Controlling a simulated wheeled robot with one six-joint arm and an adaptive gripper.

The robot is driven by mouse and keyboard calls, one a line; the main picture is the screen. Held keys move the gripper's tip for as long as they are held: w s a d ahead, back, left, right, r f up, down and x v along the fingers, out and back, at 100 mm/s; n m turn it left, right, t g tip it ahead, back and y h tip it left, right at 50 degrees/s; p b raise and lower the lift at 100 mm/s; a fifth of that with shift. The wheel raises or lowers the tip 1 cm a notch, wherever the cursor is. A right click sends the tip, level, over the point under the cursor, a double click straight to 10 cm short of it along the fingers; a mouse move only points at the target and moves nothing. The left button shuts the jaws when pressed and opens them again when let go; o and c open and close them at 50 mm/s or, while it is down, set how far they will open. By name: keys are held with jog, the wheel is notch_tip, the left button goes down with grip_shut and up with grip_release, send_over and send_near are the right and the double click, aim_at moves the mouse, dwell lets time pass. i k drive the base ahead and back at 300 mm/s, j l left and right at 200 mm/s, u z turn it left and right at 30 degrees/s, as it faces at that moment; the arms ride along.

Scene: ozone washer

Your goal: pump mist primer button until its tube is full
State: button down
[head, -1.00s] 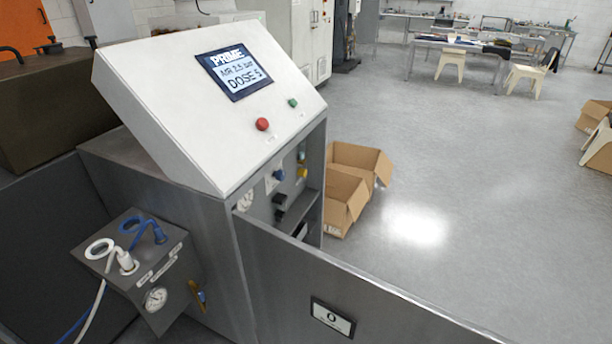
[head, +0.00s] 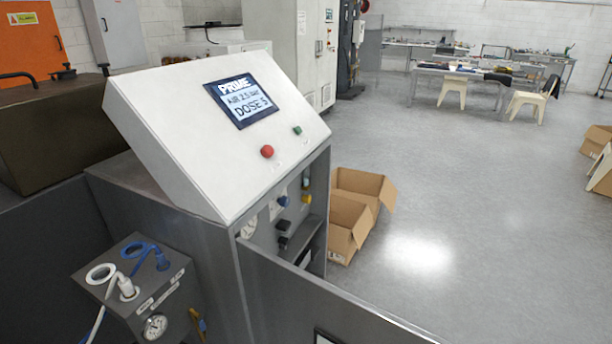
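The washer's sloped white control panel (head: 215,135) stands left of centre in the head view. A red button (head: 267,151) and a green button (head: 297,130) sit below the screen. A grey box (head: 175,290) at lower left carries a white looped tube (head: 102,274), a blue looped tube (head: 143,249) and a round gauge (head: 155,326). I cannot tell which part is the mist primer button, and the tubes' fill level does not show. My gripper is not in view.
Below the panel, an open recess holds a blue knob (head: 283,201), a yellow part (head: 306,198) and black parts. A grey wall (head: 310,305) runs across the front. Open cardboard boxes (head: 350,225) stand on the floor beside the washer.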

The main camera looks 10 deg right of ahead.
aim_at(306, 199)
jog(key=k+l, duration=0.1)
jog(key=l, duration=0.25)
jog(key=k+l, duration=0.15)
jog(key=l, duration=0.2)
jog(key=k+l, duration=0.1)
jog(key=l, duration=0.25)
jog(key=k+l+u, duration=0.1)
jog(key=l, duration=0.25)
jog(key=i+l, duration=0.1)
jog(key=l, duration=0.4)
jog(key=i+l+u, duration=0.1)
jog(key=l, duration=0.45)
jog(key=i+l+u, duration=0.1)
jog(key=l, duration=0.4)
jog(key=i+l+u, duration=0.25)
jog(key=i+l, duration=1.05)
jog(key=i+u, duration=0.1)
jog(key=i, duration=1.15)
